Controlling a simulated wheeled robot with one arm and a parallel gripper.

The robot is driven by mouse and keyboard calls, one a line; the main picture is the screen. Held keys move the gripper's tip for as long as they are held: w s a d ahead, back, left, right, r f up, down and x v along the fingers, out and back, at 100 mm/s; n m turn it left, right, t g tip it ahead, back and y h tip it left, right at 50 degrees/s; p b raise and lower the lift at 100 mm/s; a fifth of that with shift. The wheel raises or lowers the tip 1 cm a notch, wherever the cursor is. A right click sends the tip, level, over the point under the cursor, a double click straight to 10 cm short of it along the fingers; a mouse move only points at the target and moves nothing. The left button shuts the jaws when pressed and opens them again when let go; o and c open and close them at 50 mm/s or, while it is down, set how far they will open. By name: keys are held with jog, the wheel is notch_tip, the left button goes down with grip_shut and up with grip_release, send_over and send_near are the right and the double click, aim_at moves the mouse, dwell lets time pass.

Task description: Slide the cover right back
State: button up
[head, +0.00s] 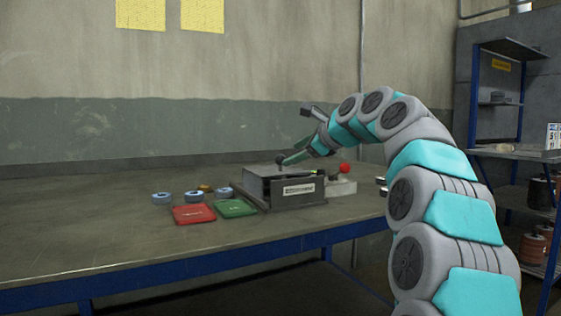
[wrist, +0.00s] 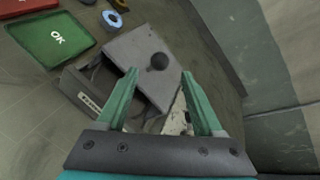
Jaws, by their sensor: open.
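A dark grey box (head: 299,197) with a white label stands on the bench. Its grey cover (wrist: 135,48), a flat plate with a round black knob (wrist: 159,61), lies over it; the knob also shows in the head view (head: 281,160). In the wrist view the box wall (wrist: 75,85) and a dark gap show at the plate's left side. My gripper (wrist: 159,73) is open, with its green fingers apart over the plate and the knob just beyond, between the tips. I cannot tell whether the fingers touch the plate. The inside of the box is mostly hidden.
A red tray (head: 194,214) and a green tray (head: 236,209) lie left of the box, with several blue discs (head: 162,197) behind them. A red ball (head: 345,168) on a pale block (head: 342,187) stands right of the box. The left bench is clear.

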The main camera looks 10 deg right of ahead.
aim_at(284, 158)
jog(key=w+a+f+m, duration=0.1)
jog(key=m, duration=0.1)
jog(key=w+f+m, duration=0.1)
jog(key=w+m, duration=0.1)
jog(key=w+a+m, duration=0.1)
jog(key=w+m, duration=0.1)
jog(key=shift+w+a+f, duration=0.25)
jog(key=shift+a+f, duration=0.1)
jog(key=shift+f, duration=0.05)
jog(key=shift+w+a, duration=0.25)
jog(key=shift+w, duration=0.15)
grip_shut()
dwell(0.5)
jog(key=shift+f, duration=0.1)
dwell(0.8)
